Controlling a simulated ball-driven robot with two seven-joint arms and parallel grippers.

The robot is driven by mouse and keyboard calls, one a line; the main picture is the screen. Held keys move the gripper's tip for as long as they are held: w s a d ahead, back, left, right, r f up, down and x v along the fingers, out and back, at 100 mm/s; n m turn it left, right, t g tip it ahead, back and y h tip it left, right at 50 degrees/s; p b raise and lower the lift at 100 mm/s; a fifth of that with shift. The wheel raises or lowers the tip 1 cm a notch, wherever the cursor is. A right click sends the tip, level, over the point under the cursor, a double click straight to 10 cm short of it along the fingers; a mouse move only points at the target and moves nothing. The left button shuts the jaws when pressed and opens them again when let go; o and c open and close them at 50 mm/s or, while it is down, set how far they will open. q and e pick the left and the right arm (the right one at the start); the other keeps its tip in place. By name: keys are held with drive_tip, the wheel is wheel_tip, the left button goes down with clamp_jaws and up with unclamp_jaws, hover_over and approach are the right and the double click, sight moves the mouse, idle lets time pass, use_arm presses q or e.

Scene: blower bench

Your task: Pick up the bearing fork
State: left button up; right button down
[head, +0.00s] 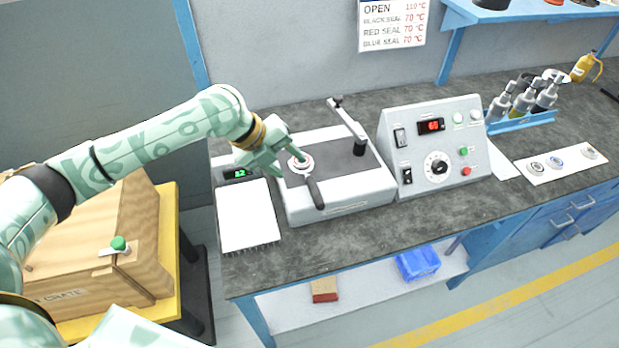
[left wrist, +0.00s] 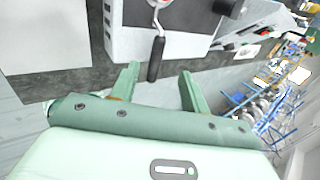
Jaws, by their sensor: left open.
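The bearing fork (head: 315,193) has a black handle and lies on the grey bench unit, its handle pointing to the front edge. Its head end is at a round metal bearing (head: 300,164) on the dark plate. In the left wrist view the black handle (left wrist: 156,58) points toward my gripper. My left gripper (head: 292,163) is open and empty, over the left part of the unit. In the left wrist view its fingertips (left wrist: 160,71) appear on either side of the handle's end; I cannot tell the height between them.
A control box (head: 432,150) with a red display stands right of the unit. A spiral notepad (head: 247,216) and a small green-digit display (head: 236,174) lie to the left. A wooden crate (head: 85,265) is at lower left. The front counter strip is clear.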

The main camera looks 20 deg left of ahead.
sight(309, 182)
use_arm(q)
drive_tip(key=x, duration=0.3)
drive_tip(key=shift+w+d+f, duration=0.1)
drive_tip(key=shift+w+f, duration=0.1)
drive_tip(key=shift+f, duration=0.05)
drive_tip(key=shift+w+d+f+b, duration=0.1)
drive_tip(key=shift+f+b, duration=0.15)
drive_tip(key=shift+b, duration=0.05)
drive_tip(key=shift+d+f, duration=0.15)
drive_tip(key=shift+f, duration=0.1)
drive_tip(key=b+x, duration=0.1)
drive_tip(key=x, duration=0.3)
drive_tip(key=shift+f, duration=0.1)
drive_tip(key=shift+d+f, duration=0.1)
drive_tip(key=shift+f, duration=0.2)
use_arm(e)
drive_tip(key=shift+w+f, duration=0.3)
drive_tip(key=shift+f, duration=0.3)
drive_tip(key=shift+w+f, duration=0.25)
drive_tip(key=shift+f, duration=0.35)
use_arm(q)
drive_tip(key=shift+r, duration=0.1)
drive_tip(key=shift+c, duration=0.4)
clamp_jaws()
use_arm(e)
drive_tip(key=shift+s, duration=0.1)
